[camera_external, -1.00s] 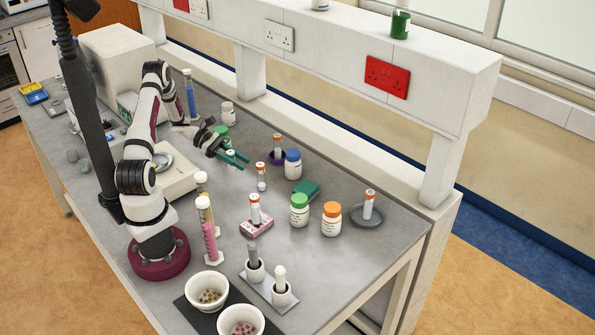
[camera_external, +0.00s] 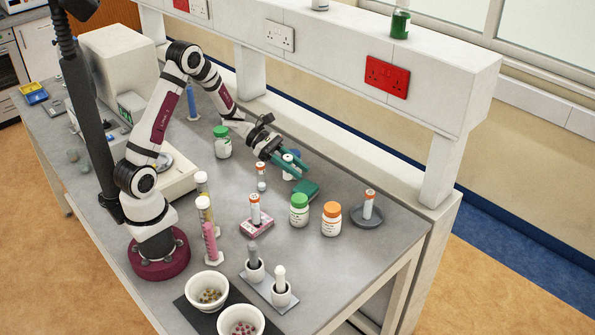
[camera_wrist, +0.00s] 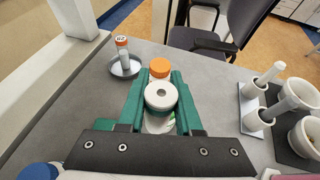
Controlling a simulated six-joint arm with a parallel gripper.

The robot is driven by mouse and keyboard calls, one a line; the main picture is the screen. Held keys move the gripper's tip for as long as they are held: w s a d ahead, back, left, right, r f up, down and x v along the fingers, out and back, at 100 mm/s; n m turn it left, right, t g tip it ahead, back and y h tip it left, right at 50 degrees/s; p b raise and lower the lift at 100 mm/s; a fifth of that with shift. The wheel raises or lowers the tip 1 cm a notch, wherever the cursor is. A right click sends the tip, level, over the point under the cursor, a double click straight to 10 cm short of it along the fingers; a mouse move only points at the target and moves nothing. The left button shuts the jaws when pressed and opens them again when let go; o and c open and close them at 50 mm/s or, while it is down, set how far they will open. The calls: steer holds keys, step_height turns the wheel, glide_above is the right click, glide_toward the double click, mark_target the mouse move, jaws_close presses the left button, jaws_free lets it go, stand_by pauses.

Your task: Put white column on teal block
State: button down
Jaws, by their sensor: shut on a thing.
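My gripper (camera_external: 295,169) is shut on the white column, gripping it between its two teal fingers. In the wrist view the column (camera_wrist: 161,95) shows from above as a white round top with a small dark hole in it. In the outside view the column (camera_external: 288,158) is mostly hidden by the fingers. The teal block (camera_external: 306,189) lies flat on the bench just below and right of the fingertips. In the wrist view a teal corner (camera_wrist: 104,124) shows left of the left finger; it is probably the block.
A green-capped bottle (camera_external: 299,209) and an orange-capped bottle (camera_external: 331,218) stand just in front of the block. A labelled vial (camera_external: 368,203) stands in a grey dish to the right. A pink block with a vial (camera_external: 254,212) is at left. A blue-capped bottle is largely hidden behind my gripper.

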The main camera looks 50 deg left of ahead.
steer(key=d+r, duration=0.1)
steer(key=d, duration=0.5)
glide_above(314, 190)
step_height(314, 190, down, 6)
steer(key=shift+m+g, duration=0.4)
steer(key=shift+s+f, duration=0.1)
steer(key=shift+f, duration=2.1)
steer(key=shift+f, duration=0.1)
steer(key=c, duration=0.6)
jaws_free()
steer(key=v, duration=1.2)
